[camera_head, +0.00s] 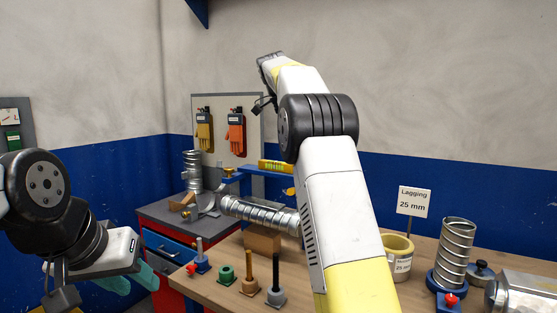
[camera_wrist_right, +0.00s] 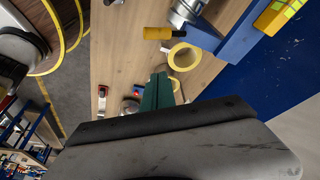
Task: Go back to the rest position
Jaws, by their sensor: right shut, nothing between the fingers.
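My left gripper (camera_head: 130,281) is at the lower left of the head view, with its teal fingers spread apart and nothing seen between them. It hangs in front of the red and blue cabinet, apart from the bench things. My right arm rises through the middle of the head view, bent at a black joint, and its fingers do not show there. In the right wrist view my right gripper (camera_wrist_right: 157,92) has its teal fingers together and empty, with the wooden bench behind them.
The bench (camera_head: 226,295) holds a spiral duct (camera_head: 258,214) on a wooden block, several pegs on bases, a lagging roll (camera_head: 398,257) and an upright spiral duct (camera_head: 455,254). A red and blue cabinet (camera_head: 168,249) stands left. A glove board (camera_head: 221,150) is behind.

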